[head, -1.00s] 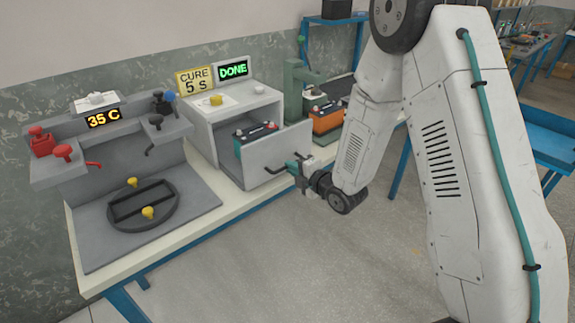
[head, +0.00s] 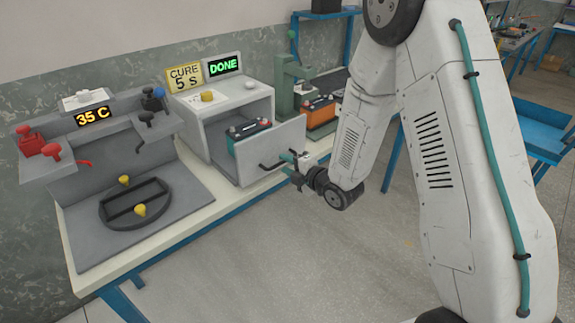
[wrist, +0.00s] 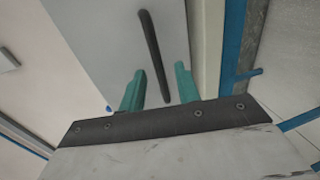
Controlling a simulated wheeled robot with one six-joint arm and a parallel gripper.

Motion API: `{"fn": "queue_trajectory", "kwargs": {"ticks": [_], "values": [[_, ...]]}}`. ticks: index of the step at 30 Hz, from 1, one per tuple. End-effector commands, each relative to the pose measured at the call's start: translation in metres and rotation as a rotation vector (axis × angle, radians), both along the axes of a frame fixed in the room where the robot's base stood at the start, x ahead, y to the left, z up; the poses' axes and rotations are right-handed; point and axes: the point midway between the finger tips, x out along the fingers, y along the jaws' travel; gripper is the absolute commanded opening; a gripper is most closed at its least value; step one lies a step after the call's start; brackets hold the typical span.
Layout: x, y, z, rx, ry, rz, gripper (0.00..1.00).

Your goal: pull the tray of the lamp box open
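The lamp box (head: 196,118) is a pale grey box on the bench, with a yellow "CURE 5 S" sign and a green "DONE" display on top. Its tray (head: 271,151) is pulled out at the front. A dark battery with a teal body (head: 249,131) sits inside behind the tray front. The tray's dark bar handle (wrist: 152,50) runs between the teal fingers of my gripper (wrist: 158,88) in the wrist view. The fingers stand apart with gaps on both sides of the bar. In the head view my gripper (head: 289,164) is at the handle.
To the left is a grey station with a round dark fixture (head: 135,204), red and dark clamps and a "35 C" display. To the right are a green press (head: 287,88) and an orange battery (head: 318,112). The floor in front of the bench is clear.

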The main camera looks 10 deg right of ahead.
Motion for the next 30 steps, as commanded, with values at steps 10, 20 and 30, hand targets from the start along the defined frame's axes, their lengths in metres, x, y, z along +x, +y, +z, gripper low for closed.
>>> {"fn": "queue_trajectory", "kwargs": {"ticks": [10, 20, 30], "values": [[-0.048, -0.028, 0.012, 0.001, 0.000, -0.005, 0.33], [-0.063, -0.035, 0.015, 0.000, 0.000, -0.003, 0.33], [-0.063, -0.035, 0.015, 0.010, 0.005, -0.005, 0.33]]}}
